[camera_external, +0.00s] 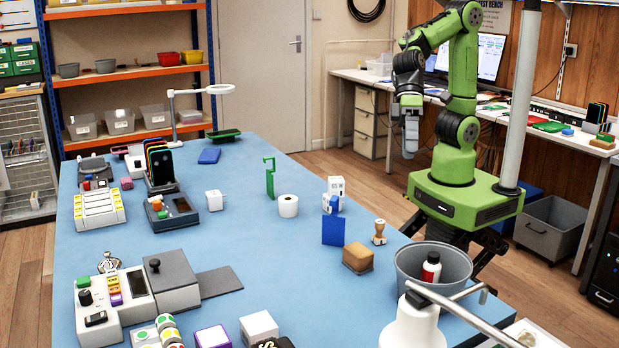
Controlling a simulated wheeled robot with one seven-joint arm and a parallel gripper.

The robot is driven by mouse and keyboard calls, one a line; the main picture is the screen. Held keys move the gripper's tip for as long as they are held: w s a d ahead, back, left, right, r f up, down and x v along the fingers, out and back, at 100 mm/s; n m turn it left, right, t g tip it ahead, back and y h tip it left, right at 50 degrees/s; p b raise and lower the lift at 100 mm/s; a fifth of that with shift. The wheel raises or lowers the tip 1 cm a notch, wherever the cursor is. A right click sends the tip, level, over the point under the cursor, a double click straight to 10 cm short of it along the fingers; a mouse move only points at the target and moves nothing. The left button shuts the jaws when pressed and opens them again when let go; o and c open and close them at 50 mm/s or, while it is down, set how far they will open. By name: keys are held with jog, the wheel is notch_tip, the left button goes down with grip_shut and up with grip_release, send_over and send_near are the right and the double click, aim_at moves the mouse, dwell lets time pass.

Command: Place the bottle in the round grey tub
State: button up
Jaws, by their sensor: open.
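The round grey tub (405,268) stands at the right front edge of the blue table. A bottle (431,268) with a white cap and a red and dark band shows inside the tub's rim, upright or nearly so. Its lower part is hidden by the tub wall and a white lamp head in front. My gripper (409,150) hangs from the green arm, pointing down, beyond the table's right edge. It is open, empty and well apart from the bottle and the tub.
A white lamp (412,325) with a metal arm stands close in front of the tub. A wooden stamp (379,232), a tan block (357,257) and a blue card (333,231) sit left of the tub. The table's middle (255,245) is mostly clear.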

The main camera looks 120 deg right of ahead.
jog(key=s+d+r+n+t+h, duration=0.1)
jog(key=s+d+n+h, duration=0.1)
jog(key=s+d, duration=0.4)
jog(key=s+d+r+n+h, duration=0.2)
jog(key=s+d+n+h, duration=0.1)
jog(key=s+d+n, duration=0.2)
jog(key=s+d, duration=0.1)
jog(key=s, duration=0.1)
jog(key=shift+s+d+r+t+h, duration=0.25)
jog(key=shift+s+d+t+h, duration=0.05)
jog(key=shift+s+t, duration=0.1)
jog(key=shift+w, duration=0.1)
